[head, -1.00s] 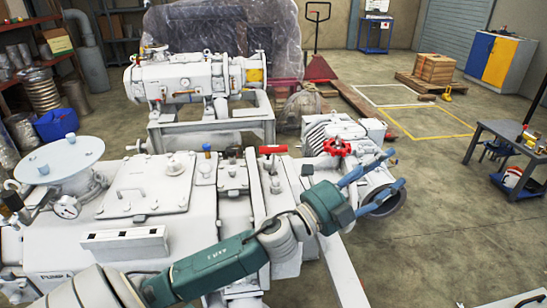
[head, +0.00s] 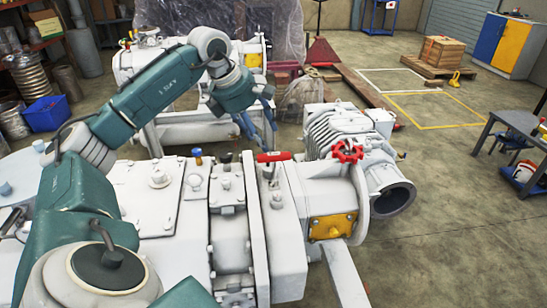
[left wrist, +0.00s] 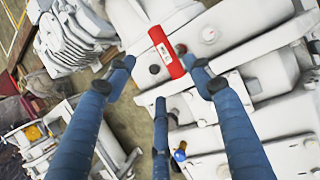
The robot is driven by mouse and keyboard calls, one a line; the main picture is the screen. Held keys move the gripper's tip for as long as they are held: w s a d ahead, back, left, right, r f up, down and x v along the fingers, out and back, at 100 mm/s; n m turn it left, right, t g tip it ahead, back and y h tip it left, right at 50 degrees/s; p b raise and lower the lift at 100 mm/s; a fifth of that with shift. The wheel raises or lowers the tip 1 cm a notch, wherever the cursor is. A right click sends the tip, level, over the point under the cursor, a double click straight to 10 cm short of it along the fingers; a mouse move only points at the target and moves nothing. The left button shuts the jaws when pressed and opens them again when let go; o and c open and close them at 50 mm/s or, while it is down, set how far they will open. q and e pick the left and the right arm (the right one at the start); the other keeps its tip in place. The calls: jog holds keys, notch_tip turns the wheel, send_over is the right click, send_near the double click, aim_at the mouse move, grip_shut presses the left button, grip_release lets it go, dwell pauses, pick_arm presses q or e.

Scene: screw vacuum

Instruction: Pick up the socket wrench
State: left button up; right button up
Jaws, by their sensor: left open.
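A red bar-shaped handle (head: 273,156) lies on top of the white pump body, right of centre in the head view. It also shows in the left wrist view as a red grip (left wrist: 166,50) with pale print on it. I cannot tell for sure whether it is the socket wrench. My left gripper (head: 258,130) points down just behind and left of the handle. In the left wrist view, the blue fingers of my left gripper (left wrist: 162,75) are spread, with the red grip beyond and between their tips. Nothing is held. My right gripper is not in view.
The white pump (head: 150,215) fills the near area, with bolts, blue and black caps, and a red handwheel (head: 347,151) to the right. A second machine stands behind on a frame. The open floor (head: 470,230) is to the right, with a grey table (head: 510,125).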

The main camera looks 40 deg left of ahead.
aim_at(274, 156)
pick_arm(q)
jog(key=x, duration=0.3)
jog(key=shift+d+f, duration=0.35)
jog(key=shift+d, duration=0.05)
jog(key=shift+w+f, duration=0.2)
jog(key=shift+f, duration=0.1)
jog(key=shift+w+f, duration=0.1)
jog(key=shift+f, duration=0.25)
jog(key=p+x, duration=0.1)
jog(key=x, duration=0.3)
jog(key=shift+f+p, duration=0.1)
jog(key=shift+p, duration=0.2)
jog(key=shift+w+f, duration=0.1)
jog(key=shift+f, duration=0.05)
grip_shut()
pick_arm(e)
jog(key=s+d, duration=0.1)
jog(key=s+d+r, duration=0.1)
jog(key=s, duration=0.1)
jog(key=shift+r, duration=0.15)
